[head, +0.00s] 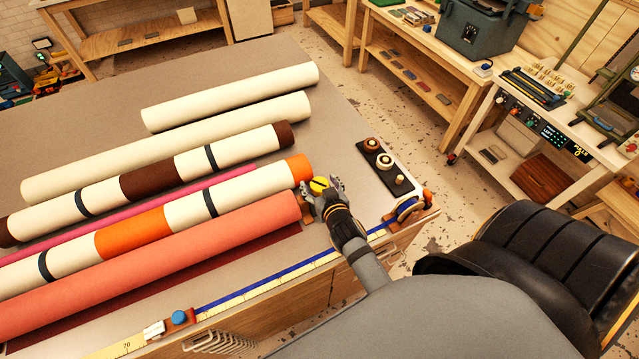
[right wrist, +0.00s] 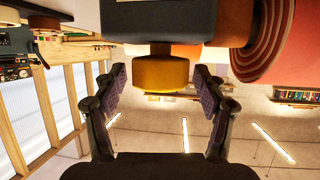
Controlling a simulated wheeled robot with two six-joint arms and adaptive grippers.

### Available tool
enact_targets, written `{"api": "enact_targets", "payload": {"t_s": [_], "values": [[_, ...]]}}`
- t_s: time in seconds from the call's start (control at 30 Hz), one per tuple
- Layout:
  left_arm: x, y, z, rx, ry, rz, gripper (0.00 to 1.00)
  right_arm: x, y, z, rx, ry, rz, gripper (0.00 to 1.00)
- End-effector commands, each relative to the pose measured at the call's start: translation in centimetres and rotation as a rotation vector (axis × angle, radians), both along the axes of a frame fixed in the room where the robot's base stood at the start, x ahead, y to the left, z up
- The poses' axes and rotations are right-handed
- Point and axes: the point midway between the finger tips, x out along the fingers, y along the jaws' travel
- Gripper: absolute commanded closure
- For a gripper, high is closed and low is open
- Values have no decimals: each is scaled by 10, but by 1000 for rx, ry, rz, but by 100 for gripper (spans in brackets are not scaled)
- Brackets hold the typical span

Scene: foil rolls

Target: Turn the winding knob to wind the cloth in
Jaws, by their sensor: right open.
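The yellow winding knob (head: 319,185) is at the right end of the rolls on the table. In the right wrist view the knob (right wrist: 161,73) sticks out from a dark blue block (right wrist: 160,14). My right gripper (head: 325,190) is at the knob. Its two fingers are apart, one on each side of the knob, with a visible gap on both sides. A coral cloth roll (head: 160,265) lies in front, with dark red cloth (head: 262,247) flat beside it. Which cloth the knob winds is unclear. My left gripper is not in view.
Cream and banded rolls (head: 230,88) lie behind. A measuring tape (head: 270,285) runs along the table's front edge to a blue and orange device (head: 408,209). A dark strip with round knobs (head: 384,162) sits right of my gripper.

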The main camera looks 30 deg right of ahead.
Motion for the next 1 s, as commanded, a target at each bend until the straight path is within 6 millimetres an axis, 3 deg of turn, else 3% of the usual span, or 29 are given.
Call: {"api": "enact_targets", "payload": {"t_s": [0.2, 0.63, 1.0], "values": [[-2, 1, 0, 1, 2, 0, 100, 0, 0, 8, 0, -2, -1, 29], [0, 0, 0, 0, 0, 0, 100, 0, 0, 91, 2, -3, -1, 29], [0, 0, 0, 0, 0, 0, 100, 0, 0, 100, -1, 0, 0, 29]]}}
